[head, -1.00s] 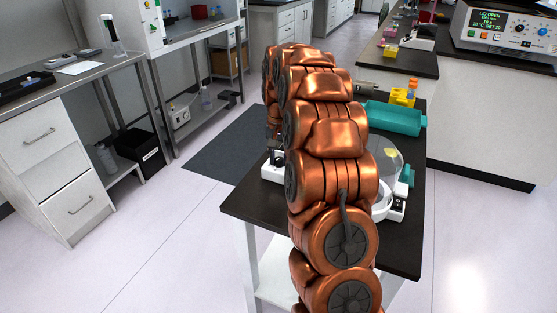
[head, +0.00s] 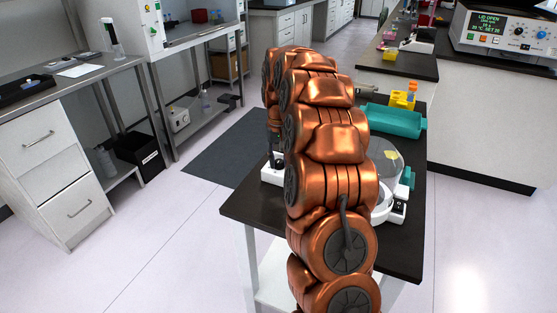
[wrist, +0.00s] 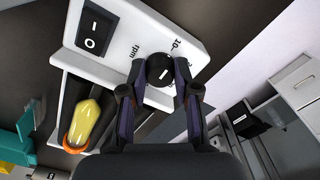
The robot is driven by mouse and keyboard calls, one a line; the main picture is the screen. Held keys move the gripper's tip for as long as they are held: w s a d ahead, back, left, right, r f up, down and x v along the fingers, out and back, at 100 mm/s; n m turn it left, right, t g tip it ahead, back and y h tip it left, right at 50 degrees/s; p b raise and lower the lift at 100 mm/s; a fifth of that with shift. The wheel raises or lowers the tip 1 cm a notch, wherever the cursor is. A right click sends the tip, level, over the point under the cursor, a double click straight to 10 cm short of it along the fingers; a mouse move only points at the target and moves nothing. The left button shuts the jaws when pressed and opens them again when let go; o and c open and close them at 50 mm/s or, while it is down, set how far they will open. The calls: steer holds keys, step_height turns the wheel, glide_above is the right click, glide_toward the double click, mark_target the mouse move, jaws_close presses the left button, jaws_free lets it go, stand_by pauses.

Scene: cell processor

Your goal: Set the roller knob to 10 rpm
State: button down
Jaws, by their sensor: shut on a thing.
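The roller knob (wrist: 160,70) is a round black knob with a white mark, on the white front panel (wrist: 128,58) of the roller device in the wrist view. "10" and "rpm" are printed around it; other scale marks are hidden by the fingers. My gripper (wrist: 160,82) is shut on the knob, one finger on each side. The white mark runs slanted and I cannot tell exactly which value it points at. In the head view my copper arm hides the gripper and the knob; a white part of the device (head: 272,174) shows left of the arm.
A black rocker switch (wrist: 93,30) is beside the knob on the panel. On the dark table (head: 407,235) stand a white device with a clear dome (head: 387,160) and a teal rack (head: 395,121).

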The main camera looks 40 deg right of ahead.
mark_target(279, 161)
steer(key=shift+s+f, duration=0.1)
steer(key=shift+s, duration=0.05)
steer(key=c, duration=1.1)
jaws_free()
steer(key=shift+c, duration=0.2)
steer(key=shift+r, duration=0.5)
step_height(279, 161, up, 11)
